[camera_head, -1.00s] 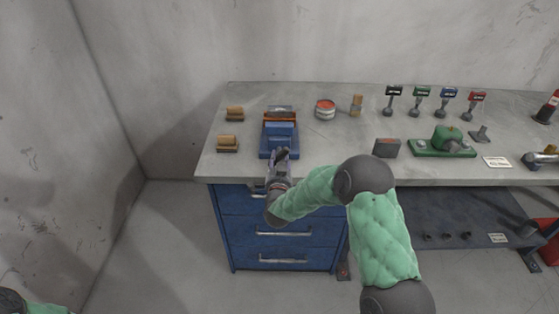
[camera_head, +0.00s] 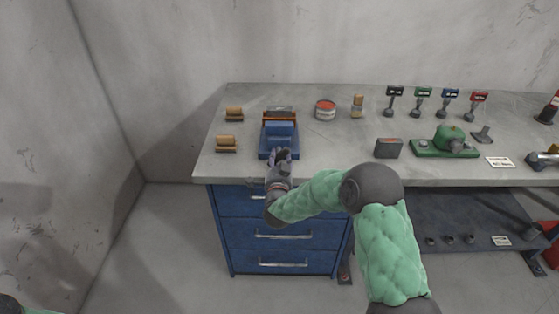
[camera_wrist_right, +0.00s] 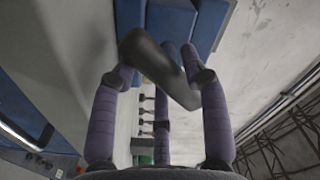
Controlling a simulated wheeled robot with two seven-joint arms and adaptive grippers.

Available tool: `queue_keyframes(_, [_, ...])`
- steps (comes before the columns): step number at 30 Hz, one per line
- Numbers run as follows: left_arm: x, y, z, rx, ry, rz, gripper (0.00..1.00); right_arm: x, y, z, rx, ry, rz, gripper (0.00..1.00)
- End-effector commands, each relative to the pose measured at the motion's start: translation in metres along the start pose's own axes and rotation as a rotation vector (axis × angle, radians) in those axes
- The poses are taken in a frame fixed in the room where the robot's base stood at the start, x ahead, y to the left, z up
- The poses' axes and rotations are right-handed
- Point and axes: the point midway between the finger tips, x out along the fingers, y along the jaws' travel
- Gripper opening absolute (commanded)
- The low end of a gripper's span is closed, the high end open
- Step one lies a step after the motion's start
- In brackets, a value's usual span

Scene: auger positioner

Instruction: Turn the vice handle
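The blue vice (camera_head: 279,135) with an orange-brown part stands near the left front edge of the workbench. My right gripper (camera_head: 281,154) is at the front of the vice, over the bench edge, and hides the handle in the head view. In the right wrist view the dark grey vice handle (camera_wrist_right: 160,68) lies tilted between the purple fingers of my right gripper (camera_wrist_right: 162,75). The fingers stand wide apart around it. The right finger is close to the handle's lower end; whether they touch is unclear. My left gripper is out of view.
Wooden-topped blocks (camera_head: 227,144) stand left of the vice. A blue drawer cabinet (camera_head: 283,235) is below my right gripper.

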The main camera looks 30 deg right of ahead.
Motion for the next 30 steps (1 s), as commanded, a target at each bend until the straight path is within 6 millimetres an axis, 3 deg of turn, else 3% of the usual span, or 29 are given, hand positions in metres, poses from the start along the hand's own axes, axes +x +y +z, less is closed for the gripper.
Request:
queue_keyframes(8, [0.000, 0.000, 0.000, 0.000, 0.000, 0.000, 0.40, -0.020, -0.002, 0.002, -0.001, -0.005, -0.005, 0.46])
queue_keyframes(21, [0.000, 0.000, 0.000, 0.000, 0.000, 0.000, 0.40, -0.101, 0.000, 0.000, 0.001, -0.003, -0.002, 0.46])
queue_keyframes(30, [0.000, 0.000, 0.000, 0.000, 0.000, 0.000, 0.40, -0.120, 0.001, 0.000, 0.001, 0.000, 0.000, 0.46])
